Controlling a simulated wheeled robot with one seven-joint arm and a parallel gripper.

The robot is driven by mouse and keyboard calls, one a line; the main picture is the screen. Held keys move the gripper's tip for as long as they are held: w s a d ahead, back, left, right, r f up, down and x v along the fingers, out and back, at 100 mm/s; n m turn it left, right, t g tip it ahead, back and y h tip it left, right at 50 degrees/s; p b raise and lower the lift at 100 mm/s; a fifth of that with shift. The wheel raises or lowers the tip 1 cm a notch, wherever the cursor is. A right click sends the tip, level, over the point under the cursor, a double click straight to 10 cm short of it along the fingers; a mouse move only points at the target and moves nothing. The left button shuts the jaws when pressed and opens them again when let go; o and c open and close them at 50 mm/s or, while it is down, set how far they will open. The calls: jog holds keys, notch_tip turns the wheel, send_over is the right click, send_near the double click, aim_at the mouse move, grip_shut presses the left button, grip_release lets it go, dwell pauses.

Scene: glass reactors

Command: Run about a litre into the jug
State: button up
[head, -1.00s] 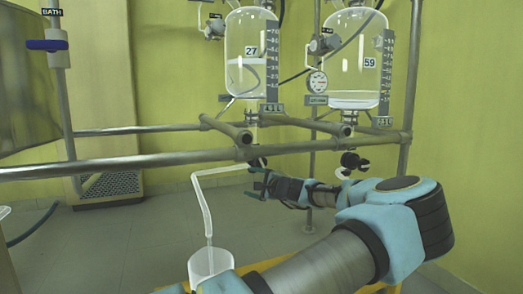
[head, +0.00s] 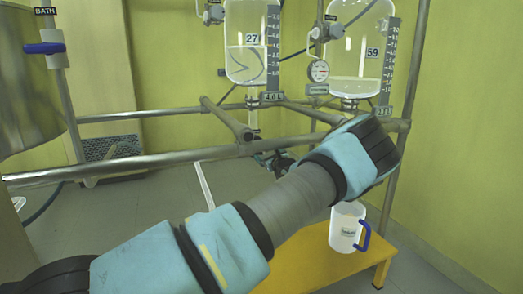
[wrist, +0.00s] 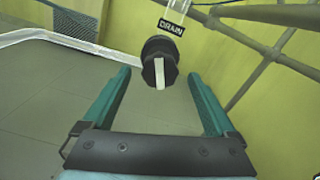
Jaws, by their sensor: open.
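Reactor 27 (head: 246,68) is a glass vessel partly full of clear liquid. Its black drain knob (wrist: 159,68), with a pale stripe nearly upright, hangs under a DRAIN label (wrist: 171,27) in the wrist view. My gripper (wrist: 160,75) is open, a finger on each side of the knob; contact does not show. In the head view my gripper (head: 268,161) is small and partly hidden below the reactor. A pale outlet tube (head: 204,185) slopes down behind my arm, its lower end hidden. A clear jug with a blue handle (head: 344,228) stands on a yellow stool.
Reactor 59 (head: 352,55) hangs to the right with a little liquid. Metal rails (head: 130,163) cross in front below the vessels. The yellow stool (head: 325,270) is partly behind my arm. A blue BATH valve handle (head: 45,48) is at far left.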

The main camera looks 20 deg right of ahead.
jog(key=shift+w+a, duration=0.15)
jog(key=shift+w, duration=0.8)
jog(key=shift+w+a, duration=0.1)
jog(key=shift+w, duration=0.85)
jog(key=c, duration=1.4)
jog(key=m+p, duration=0.1)
jog(key=p, duration=0.1)
jog(key=m+p, duration=0.1)
jog(key=m, duration=0.1)
jog(key=shift+r+m+p, duration=0.25)
jog(key=shift+m+p, duration=0.05)
jog(key=shift+p, duration=0.1)
jog(key=m+p, duration=0.4)
jog(key=m, duration=0.2)
jog(key=shift+d+f, duration=0.15)
jog(key=m+p, duration=0.1)
jog(key=m, duration=0.5)
jog(key=shift+f+m, duration=0.15)
jog(key=shift+m, duration=0.25)
jog(key=m, duration=0.5)
jog(key=shift+f+m+p, duration=0.1)
jog(key=shift+m+p, duration=0.2)
